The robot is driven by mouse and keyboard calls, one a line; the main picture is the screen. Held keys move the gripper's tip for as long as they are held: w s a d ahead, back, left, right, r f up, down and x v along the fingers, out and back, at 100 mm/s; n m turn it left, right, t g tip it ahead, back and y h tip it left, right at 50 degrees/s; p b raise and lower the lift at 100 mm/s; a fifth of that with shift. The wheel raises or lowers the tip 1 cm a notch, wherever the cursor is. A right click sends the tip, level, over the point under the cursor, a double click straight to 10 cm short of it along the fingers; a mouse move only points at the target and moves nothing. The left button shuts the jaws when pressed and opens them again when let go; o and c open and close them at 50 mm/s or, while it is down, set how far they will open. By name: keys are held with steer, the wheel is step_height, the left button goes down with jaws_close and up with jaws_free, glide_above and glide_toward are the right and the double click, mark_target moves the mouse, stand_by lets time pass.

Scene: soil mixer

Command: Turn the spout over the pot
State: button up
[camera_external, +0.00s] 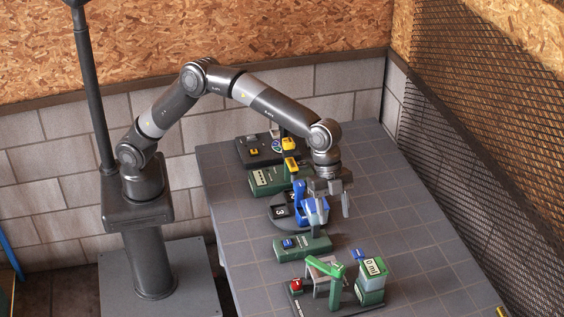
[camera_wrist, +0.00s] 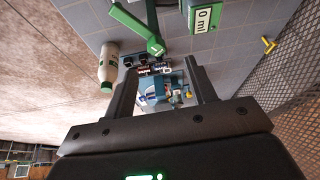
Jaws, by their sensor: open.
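A green spout arm (camera_external: 325,267) sits on an upright green post at the near end of the table. It appears to be the green bar at the top of the wrist view (camera_wrist: 138,27). A green box with a "0 ml" display (camera_external: 373,268) stands to its right and shows in the wrist view too (camera_wrist: 206,17). I cannot tell for sure which thing is the pot. My gripper (camera_external: 335,208) is open, pointing down beside a blue tilted part (camera_external: 314,211), farther back than the spout. In the wrist view, both fingers (camera_wrist: 160,68) are spread apart, and no held object is visible.
A green block with a blue button (camera_external: 302,247) lies between the blue part and the spout. A red button (camera_external: 296,286) is left of the spout. Green and yellow devices (camera_external: 270,178) stand farther back. Right of them the grey table (camera_external: 405,215) is clear up to the mesh wall.

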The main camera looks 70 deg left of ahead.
mark_target(325, 266)
steer(key=a+r+n+t, duration=0.1)
steer(key=a+r, duration=0.3)
steer(key=a, duration=0.5)
steer(key=s+a+r+n+t+y, duration=0.1)
steer(key=a+r+n, duration=0.2)
steer(key=a, duration=0.7)
steer(key=shift+a+r+n+y, duration=0.2)
steer(key=shift+r+n+y, duration=0.1)
steer(key=shift+r, duration=0.2)
